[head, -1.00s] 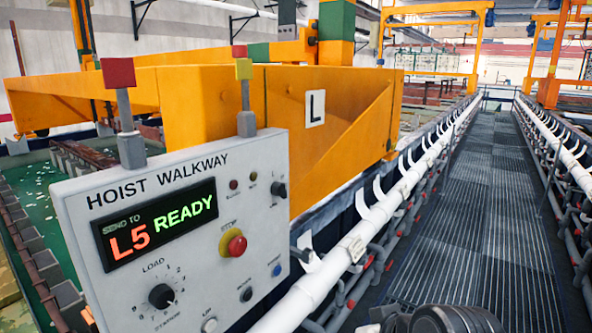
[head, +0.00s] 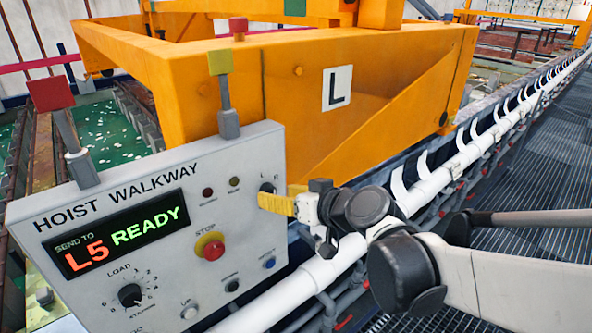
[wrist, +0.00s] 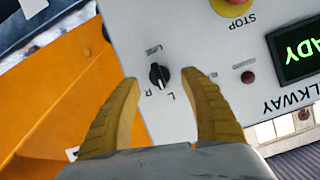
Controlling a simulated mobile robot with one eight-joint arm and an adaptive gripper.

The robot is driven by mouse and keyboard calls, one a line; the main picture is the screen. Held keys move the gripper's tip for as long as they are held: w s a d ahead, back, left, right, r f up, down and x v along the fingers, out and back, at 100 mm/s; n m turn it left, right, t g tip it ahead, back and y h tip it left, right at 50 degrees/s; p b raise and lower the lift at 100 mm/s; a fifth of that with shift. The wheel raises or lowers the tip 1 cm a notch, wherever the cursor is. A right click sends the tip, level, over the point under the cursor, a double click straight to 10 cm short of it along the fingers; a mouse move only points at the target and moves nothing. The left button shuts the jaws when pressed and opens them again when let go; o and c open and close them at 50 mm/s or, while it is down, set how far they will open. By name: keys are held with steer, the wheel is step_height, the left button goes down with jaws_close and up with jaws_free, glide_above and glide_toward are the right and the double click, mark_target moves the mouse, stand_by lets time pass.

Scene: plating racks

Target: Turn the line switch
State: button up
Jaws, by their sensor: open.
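The line switch is a small black rotary knob (wrist: 159,75) with L and R marks at the right edge of the grey control panel (head: 150,235). In the head view the knob (head: 266,187) is partly hidden by my gripper. My gripper (head: 272,200) reaches in from the right with its yellow fingers at the knob. In the wrist view my gripper (wrist: 160,85) is open, with one finger on each side of the knob and gaps between. No contact with the knob shows.
The panel display (head: 115,233) reads "SEND TO L5 READY". A red stop button (head: 211,248), a load dial (head: 131,295) and small buttons sit near the switch. An orange hoist frame (head: 300,120) marked L stands behind. A white pipe (head: 437,181) runs along the walkway.

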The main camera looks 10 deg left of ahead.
steer(key=shift+x, duration=1.9)
jaws_close()
